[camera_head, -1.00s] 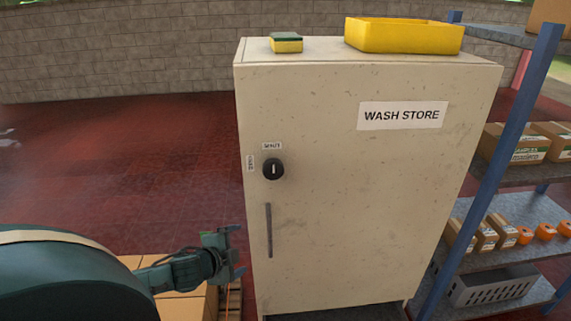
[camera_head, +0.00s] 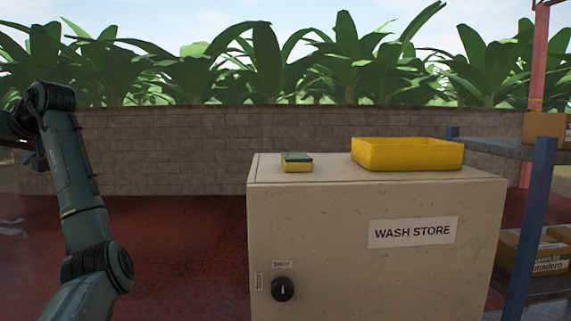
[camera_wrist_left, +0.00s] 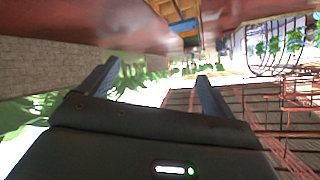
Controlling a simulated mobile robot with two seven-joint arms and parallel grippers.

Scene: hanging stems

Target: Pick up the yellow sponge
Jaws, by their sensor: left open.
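The yellow sponge (camera_head: 297,166) with a dark green top lies on top of the beige cabinet (camera_head: 330,182), near its front left part. My left arm rises at the far left of the head view, well to the left of the cabinet and apart from the sponge. Its gripper is not clear in that view. In the left wrist view my left gripper (camera_wrist_left: 157,76) is open, with nothing between its two fingers. The sponge does not show in the wrist view. My right gripper is not in view.
A yellow tray (camera_head: 407,155) stands on the cabinet to the right of the sponge, with a gap between them. The cabinet door has a round knob (camera_head: 283,289) and a "WASH STORE" sign (camera_head: 412,232). A blue shelf post (camera_head: 528,230) stands at the right.

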